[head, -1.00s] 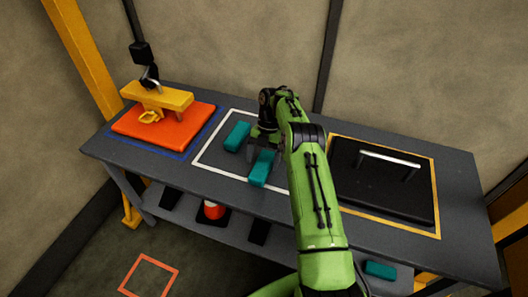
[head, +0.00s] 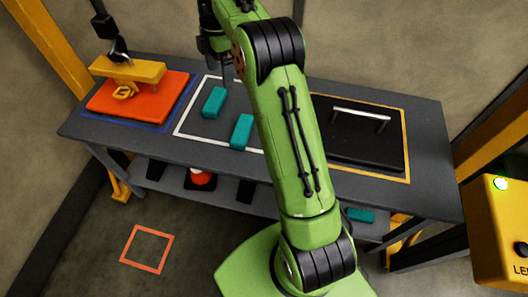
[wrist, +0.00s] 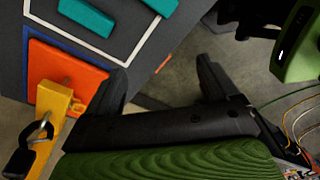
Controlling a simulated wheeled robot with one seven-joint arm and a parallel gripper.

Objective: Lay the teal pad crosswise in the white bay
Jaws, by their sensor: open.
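Two teal pads lie in the white-outlined bay (head: 190,134) on the grey bench. The left pad (head: 214,102) lies with its long side running front to back. The right pad (head: 242,131) lies beside it, nearer the front, and its front end reaches the white line. Both also show at the top of the wrist view, the one (wrist: 88,17) whole and the other (wrist: 160,5) cut by the frame edge. My gripper (wrist: 160,85) is open and empty, its fingers apart. In the head view it is raised above and behind the pads, partly hidden by my arm.
An orange block (head: 140,98) with a yellow clamp (head: 128,69) stands on the left in a blue outline. A black plate (head: 355,140) with a silver handle fills the yellow outline on the right. Another teal pad (head: 360,215) and a cone (head: 202,178) are lower down.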

